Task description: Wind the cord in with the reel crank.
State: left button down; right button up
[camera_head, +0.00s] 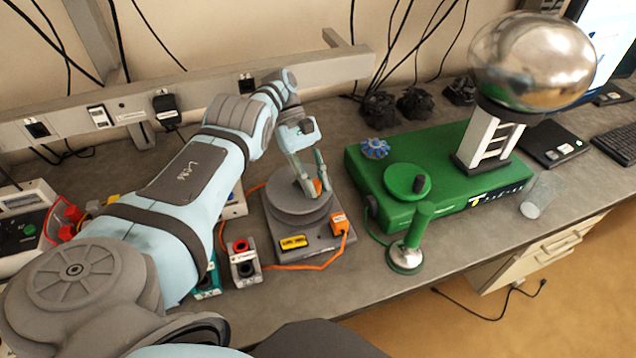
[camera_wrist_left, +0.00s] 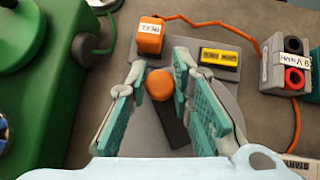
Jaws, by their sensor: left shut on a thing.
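The cord reel (camera_head: 285,205) is a grey round drum on a flat grey base, on the bench at the middle. It also shows in the wrist view (camera_wrist_left: 222,92). Its crank has a dark arm (camera_wrist_left: 172,124) and an orange knob (camera_wrist_left: 159,84). My left gripper (camera_head: 310,183) reaches down over the drum, its two teal-padded fingers (camera_wrist_left: 161,78) on either side of the knob, shut on it. The orange cord (camera_head: 310,267) runs along the bench from near the orange block (camera_head: 338,222) on the base toward a small socket box (camera_head: 243,268). My right gripper is not in view.
A green machine (camera_head: 440,160) with a silver dome (camera_head: 530,60) stands right of the reel. A green-handled stand (camera_head: 410,250) is at the bench front, a clear cup (camera_head: 538,198) farther right. A yellow labelled block (camera_head: 293,242) sits on the reel base.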

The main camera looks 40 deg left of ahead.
pick_arm(q)
jog(key=shift+s+f, duration=0.1)
jog(key=shift+s, duration=0.05)
jog(key=c, duration=1.4)
grip_release()
jog(key=shift+c, duration=0.2)
